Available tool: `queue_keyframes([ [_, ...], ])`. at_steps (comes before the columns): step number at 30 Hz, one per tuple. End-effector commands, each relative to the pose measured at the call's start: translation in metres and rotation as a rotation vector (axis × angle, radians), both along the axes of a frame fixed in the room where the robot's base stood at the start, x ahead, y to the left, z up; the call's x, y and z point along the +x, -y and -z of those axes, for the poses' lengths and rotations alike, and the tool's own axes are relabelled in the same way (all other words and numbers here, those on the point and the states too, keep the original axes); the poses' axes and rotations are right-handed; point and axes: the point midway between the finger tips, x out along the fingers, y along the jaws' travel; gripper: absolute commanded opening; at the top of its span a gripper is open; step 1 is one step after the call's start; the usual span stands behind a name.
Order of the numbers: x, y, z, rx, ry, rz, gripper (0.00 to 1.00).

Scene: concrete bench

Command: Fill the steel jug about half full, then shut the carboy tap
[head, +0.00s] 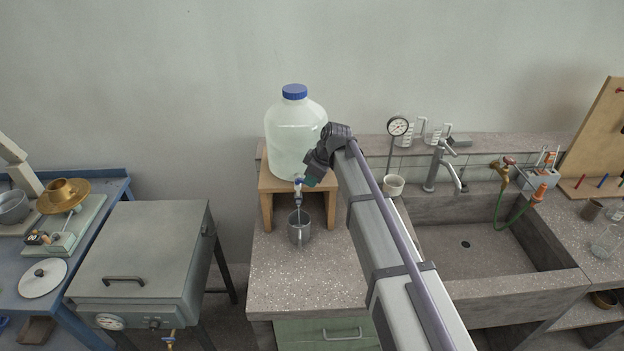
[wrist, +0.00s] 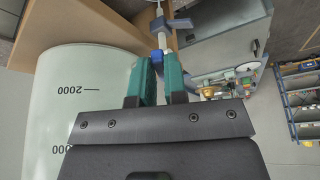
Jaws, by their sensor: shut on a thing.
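The carboy (head: 294,135) is a large clear bottle with a blue cap, standing on a wooden stand (head: 266,205). Its side, with a 2000 mark, fills the left of the wrist view (wrist: 75,105). The carboy tap (head: 298,190) sticks out low at its front. The steel jug (head: 299,235) stands upright on the bench under the tap. A thin pale line runs from the tap towards the jug; I cannot tell whether it is water or spout. The jug's level is unclear. My gripper (head: 309,180) is at the tap, its teal fingers (wrist: 159,75) shut on the blue tap part (wrist: 157,55).
A sink (head: 465,250) with a faucet (head: 437,165) lies right of my arm. A round gauge (head: 397,126) and a small cup (head: 393,185) stand behind the arm. A grey metal box (head: 145,245) stands left of the bench. Bench in front of the jug is clear.

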Motion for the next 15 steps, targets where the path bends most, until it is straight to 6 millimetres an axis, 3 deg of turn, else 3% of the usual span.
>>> queue_keyframes([
  [15, 0.017, 0.003, 0.0, 0.0, 0.0, -0.332, 0.0],
])
